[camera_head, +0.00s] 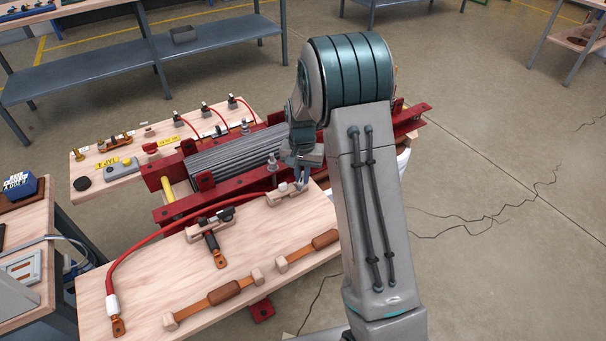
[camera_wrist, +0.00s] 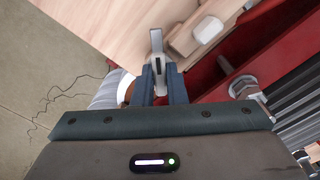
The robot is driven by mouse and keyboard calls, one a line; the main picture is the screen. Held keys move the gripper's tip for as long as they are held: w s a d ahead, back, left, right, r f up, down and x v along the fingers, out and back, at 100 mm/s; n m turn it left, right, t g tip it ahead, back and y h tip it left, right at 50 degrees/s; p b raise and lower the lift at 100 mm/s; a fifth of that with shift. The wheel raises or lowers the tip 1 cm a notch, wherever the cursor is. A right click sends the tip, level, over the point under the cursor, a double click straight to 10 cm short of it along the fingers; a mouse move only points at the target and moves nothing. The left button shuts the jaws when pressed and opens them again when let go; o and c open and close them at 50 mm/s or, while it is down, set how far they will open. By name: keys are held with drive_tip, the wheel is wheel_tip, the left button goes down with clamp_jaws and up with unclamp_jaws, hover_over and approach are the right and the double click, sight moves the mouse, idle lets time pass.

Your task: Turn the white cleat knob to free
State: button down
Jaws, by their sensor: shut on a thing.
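My gripper (camera_wrist: 158,85) is shut on a slim pale grey-white piece, which I take to be the white cleat knob (camera_wrist: 156,42), seen nearly edge-on between the fingertips in the wrist view. In the head view my gripper (camera_head: 301,184) is low over the far right part of the wooden board, at a small pale cleat (camera_head: 284,198). A pale rounded block (camera_wrist: 208,30) stands just right of the fingers in the wrist view. The red cable (camera_head: 150,237) runs over the board to this cleat. The knob's turn position cannot be told.
The wooden board (camera_head: 150,296) also holds a second clamp with a dark lead (camera_head: 210,241) and brown straps (camera_head: 225,291). A grey laminated core (camera_head: 235,153) in red beams (camera_head: 165,211) lies just behind. Another board (camera_head: 95,161) with red leads is at the far left.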

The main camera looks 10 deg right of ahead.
sight(302, 176)
drive_tip(key=n, duration=0.4)
drive_tip(key=shift+w+r+n, duration=0.1)
drive_tip(key=shift+n, duration=2.1)
drive_tip(key=c, duration=1.5)
unclamp_jaws()
drive_tip(key=shift+o, duration=0.2)
drive_tip(key=shift+r+p, duration=2.9)
drive_tip(key=shift+r, duration=1.1)
